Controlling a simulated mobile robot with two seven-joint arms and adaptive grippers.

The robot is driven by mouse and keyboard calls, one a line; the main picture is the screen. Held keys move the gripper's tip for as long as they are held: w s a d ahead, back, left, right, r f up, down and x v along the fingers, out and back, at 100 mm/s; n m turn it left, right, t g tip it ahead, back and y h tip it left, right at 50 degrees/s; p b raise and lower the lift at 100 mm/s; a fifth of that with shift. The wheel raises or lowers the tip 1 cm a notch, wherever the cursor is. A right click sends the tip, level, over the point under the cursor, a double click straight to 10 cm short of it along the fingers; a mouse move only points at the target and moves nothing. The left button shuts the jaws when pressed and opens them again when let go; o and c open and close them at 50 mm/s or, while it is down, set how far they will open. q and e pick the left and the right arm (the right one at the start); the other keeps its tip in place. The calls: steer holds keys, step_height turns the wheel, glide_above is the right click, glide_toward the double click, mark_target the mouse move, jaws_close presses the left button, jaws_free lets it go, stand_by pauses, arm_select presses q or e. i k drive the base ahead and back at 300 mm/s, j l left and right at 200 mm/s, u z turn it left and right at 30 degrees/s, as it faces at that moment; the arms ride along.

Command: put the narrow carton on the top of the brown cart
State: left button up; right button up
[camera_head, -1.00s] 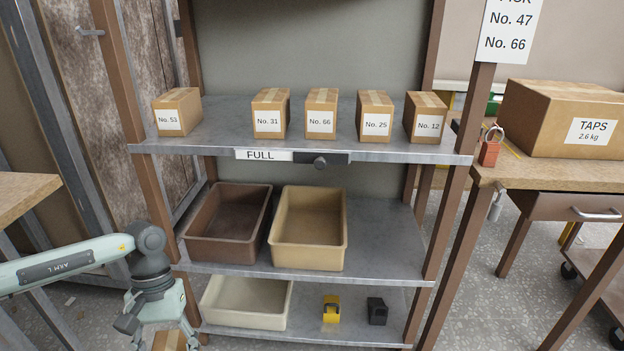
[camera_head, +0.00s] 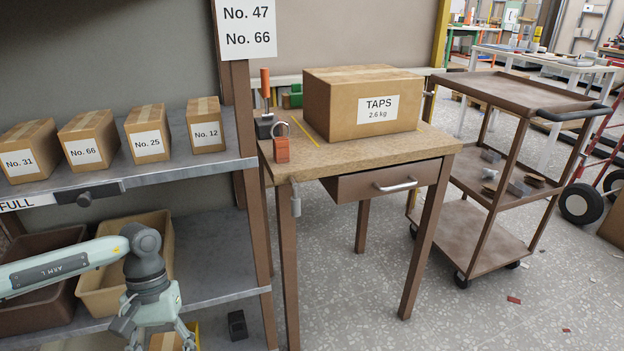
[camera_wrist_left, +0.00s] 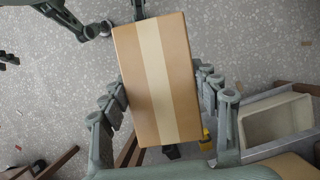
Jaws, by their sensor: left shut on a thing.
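My left gripper (camera_head: 163,335) is at the lower left of the head view, in front of the shelf. It is shut on a narrow brown carton (camera_head: 165,342), of which only the top shows at the frame's bottom edge. In the left wrist view the carton (camera_wrist_left: 157,80) sits between the fingers, with a pale tape strip along it. The brown cart (camera_head: 522,92) stands at the right, beyond the workbench. Its flat top looks empty, and loose items lie on its middle shelf.
The shelf (camera_head: 215,165) holds several numbered cartons, with a brown bin (camera_head: 35,300) and a tan bin (camera_head: 105,285) below. A wooden workbench (camera_head: 400,150) with a large TAPS box (camera_head: 350,115) stands between shelf and cart. Open floor (camera_head: 470,310) lies before the cart.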

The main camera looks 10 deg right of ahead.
mark_target(506, 98)
steer(key=i+l+z, duration=0.1)
steer(key=l, duration=0.2)
steer(key=l+z, duration=0.1)
steer(key=l, duration=0.25)
steer(key=i+l+z, duration=0.1)
steer(key=i+l, duration=0.15)
steer(key=l, duration=0.25)
steer(key=i+l, duration=0.15)
steer(key=l, duration=0.3)
steer(key=i+l+z, duration=0.1)
steer(key=l, duration=0.3)
steer(key=i+l, duration=0.25)
steer(key=l, duration=0.15)
steer(key=i+l, duration=0.15)
steer(key=l, duration=0.3)
steer(key=z, duration=0.05)
